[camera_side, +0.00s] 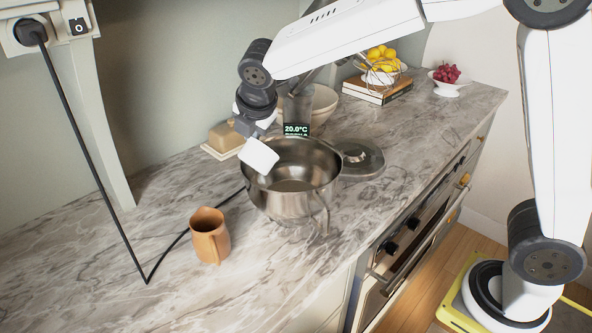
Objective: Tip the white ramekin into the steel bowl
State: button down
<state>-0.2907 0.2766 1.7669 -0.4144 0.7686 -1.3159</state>
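The white ramekin (259,156) is in my gripper (250,133), tilted over the left rim of the steel bowl (302,200). My gripper is shut on the ramekin from above and behind. The inside of the ramekin is turned away, so I cannot tell what it holds. The bowl is a deep, shiny steel vessel standing on the marble counter. Part of its inside shows, and its floor looks greyish; I cannot tell whether anything lies there.
A device with a 20.0°C display (296,129) stands at the bowl's back rim. A steel lid (361,158) lies to the right. A brown jug (209,236) stands front left, near a black cable (92,165). A butter dish (224,138) is behind.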

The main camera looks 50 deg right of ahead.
jog(key=shift+a, duration=0.15)
dwell(0.3)
jog(key=a+h, duration=0.1)
jog(key=h, duration=0.1)
jog(key=a+f+n+h, duration=0.1)
jog(key=a+h, duration=0.1)
jog(key=h, duration=0.1)
dwell(0.4)
jog(key=n+h, duration=0.1)
jog(key=h, duration=0.1)
jog(key=a+t+h, duration=0.1)
jog(key=h, duration=0.2)
jog(key=shift+r+n, duration=0.15)
jog(key=shift+n, duration=0.25)
dwell(0.5)
